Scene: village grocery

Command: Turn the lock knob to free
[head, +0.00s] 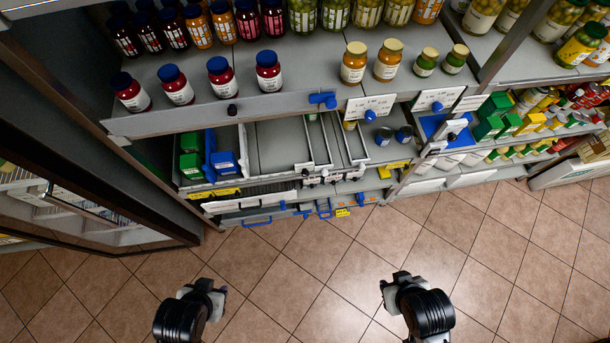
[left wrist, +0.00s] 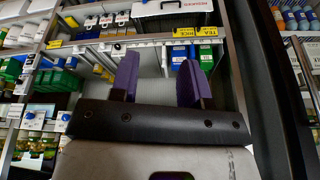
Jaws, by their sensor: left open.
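Several knobs show on the shelf front in the head view, and I cannot tell which is the lock knob. One blue knob (head: 370,115) sits on a white labelled plate, and another blue knob (head: 437,106) is on a plate to its right. My left gripper (head: 204,287) is low in the head view, over the floor and apart from the shelf. In the left wrist view its two purple fingers (left wrist: 158,82) are spread with nothing held. My right gripper (head: 400,280) is also over the floor; its fingers are unclear.
Jars with blue lids (head: 219,77) stand on the upper shelf. Below are a grey compartment with dividers (head: 281,146) and green and blue boxes (head: 222,162). A dark-framed glass door (head: 95,215) stands at the left. The tiled floor (head: 300,270) before the shelf is clear.

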